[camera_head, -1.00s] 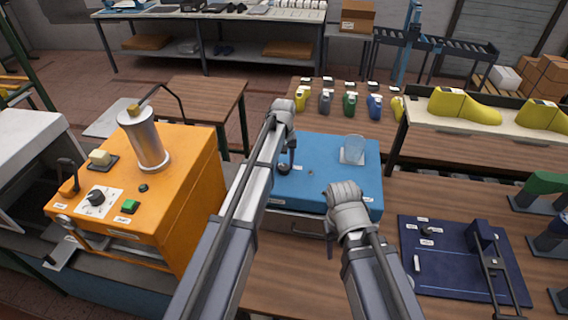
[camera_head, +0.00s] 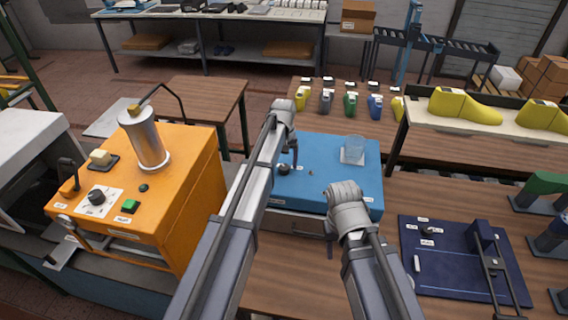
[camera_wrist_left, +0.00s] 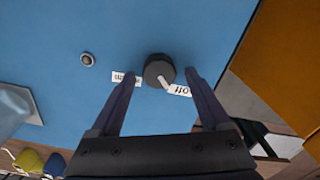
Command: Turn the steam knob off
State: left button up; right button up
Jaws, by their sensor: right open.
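The steam knob is a round black knob (camera_head: 284,170) on top of the blue machine (camera_head: 325,180). In the left wrist view the knob (camera_wrist_left: 157,68) has a white pointer mark directed toward the label reading "Off" (camera_wrist_left: 180,90). Another small label (camera_wrist_left: 126,78) lies on its other side. My left gripper (camera_head: 291,160) is over the knob; in the wrist view its two fingers (camera_wrist_left: 160,74) are apart, one on each side of the knob, with gaps between. Whether the tips are at knob height I cannot tell. My right gripper (camera_head: 330,235) is by the front right of the blue machine, away from the knob.
A small metal button (camera_wrist_left: 87,60) and a clear container (camera_head: 354,150) are on the blue top. An orange machine (camera_head: 185,190) with its own black knob stands to the left. A dark blue fixture (camera_head: 455,270) lies on the table at right. Coloured shoe lasts stand behind.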

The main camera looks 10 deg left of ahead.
aim_at(284, 166)
pick_arm(q)
jog(key=shift+r, duration=0.1)
notch_tip(284, 166, up, 8)
jog(key=p, duration=0.8)
jog(key=shift+f, duration=0.2)
jog(key=shift+s+d+f+b, duration=0.1)
jog(key=shift+s+f+b, duration=0.1)
jog(key=shift+b, duration=0.1)
jog(key=s+d+f+m+b, duration=0.2)
jog(key=s+f+b, duration=0.3)
jog(key=s, duration=0.5)
jog(key=s+d+f+m+b, duration=0.3)
jog(key=s+f+b, duration=0.3)
jog(key=s, duration=0.4)
jog(key=s+d+f+m+y+b, duration=0.1)
jog(key=s+d+f+m+b, duration=0.1)
jog(key=s+f+b, duration=0.3)
jog(key=s+d, duration=0.1)
jog(key=s, duration=0.3)
jog(key=shift+s+d+f+m+b, duration=0.3)
jog(key=shift+s+d+b, duration=0.1)
jog(key=shift+c, duration=0.3)
